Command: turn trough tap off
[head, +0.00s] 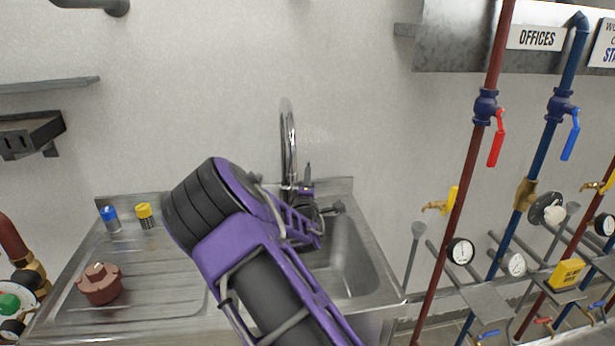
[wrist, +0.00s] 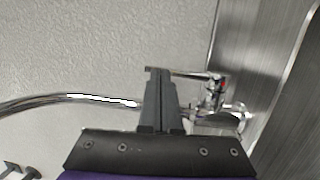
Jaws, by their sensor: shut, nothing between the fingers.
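The trough tap (head: 288,130) is a chrome mixer with a tall curved spout behind the sink (head: 350,265). My arm hides its lower part in the head view. In the wrist view the tap body (wrist: 212,100) is right of the fingers and carries a red mark. A thin lever (wrist: 190,73) runs from its top left to beside the fingertips; I cannot tell whether they touch. The spout (wrist: 70,98) passes behind the fingers to the left. My gripper (wrist: 158,72) is shut and empty; its fingertips also show by the tap base in the head view (head: 308,170).
A brown-red fitting (head: 100,283), a blue-capped jar (head: 110,220) and a yellow-capped jar (head: 145,216) stand on the drainer at left. Red (head: 475,150) and blue (head: 545,150) pipes with valves and gauges stand at right. The wall is close behind the tap.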

